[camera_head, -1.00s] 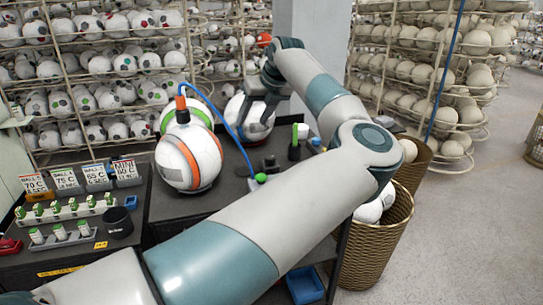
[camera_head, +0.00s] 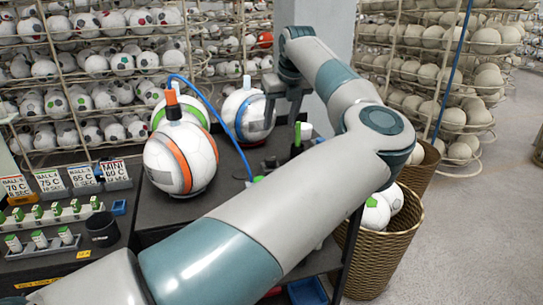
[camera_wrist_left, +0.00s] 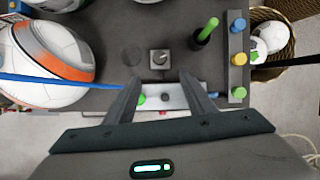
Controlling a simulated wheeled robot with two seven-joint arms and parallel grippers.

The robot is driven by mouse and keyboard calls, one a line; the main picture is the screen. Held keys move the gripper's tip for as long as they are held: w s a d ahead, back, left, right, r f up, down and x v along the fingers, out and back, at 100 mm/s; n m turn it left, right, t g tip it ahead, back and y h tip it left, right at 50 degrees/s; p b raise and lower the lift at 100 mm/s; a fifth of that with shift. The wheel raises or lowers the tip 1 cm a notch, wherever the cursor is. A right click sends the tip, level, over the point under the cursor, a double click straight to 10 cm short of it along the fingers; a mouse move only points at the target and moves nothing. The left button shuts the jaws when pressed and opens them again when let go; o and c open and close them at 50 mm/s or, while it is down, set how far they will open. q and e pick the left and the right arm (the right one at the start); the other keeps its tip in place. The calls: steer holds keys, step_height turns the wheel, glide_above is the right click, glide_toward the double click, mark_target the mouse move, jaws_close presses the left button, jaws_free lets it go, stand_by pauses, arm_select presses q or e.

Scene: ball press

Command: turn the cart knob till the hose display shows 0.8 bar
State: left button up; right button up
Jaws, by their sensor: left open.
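The cart knob (camera_wrist_left: 160,58) is a small grey dial on a square plate, seen in the left wrist view on the dark cart top (camera_wrist_left: 110,98). My left gripper (camera_wrist_left: 160,82) is open and empty. Its two fingers point toward the knob, one on each side of it in the picture, with the knob a little beyond the tips. In the head view the left gripper (camera_head: 281,112) hangs beside a white ball. The blue hose (camera_head: 215,115) arches from an orange-and-black fitting (camera_head: 172,103) on an orange-striped ball (camera_head: 181,160). No display reading is legible. My right gripper is out of view.
A green-topped post (camera_wrist_left: 207,31) stands right of the knob, near a strip of coloured buttons (camera_wrist_left: 238,55). The blue hose (camera_wrist_left: 60,80) crosses at left in the wrist view. A wicker basket of balls (camera_head: 384,240) stands beside the cart.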

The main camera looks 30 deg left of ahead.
mark_target(271, 158)
arm_select(q)
steer(key=p+x, duration=0.6)
steer(key=x, duration=1)
steer(key=shift+a+f, duration=0.2)
steer(key=shift+f, duration=0.15)
steer(key=c, duration=1.1)
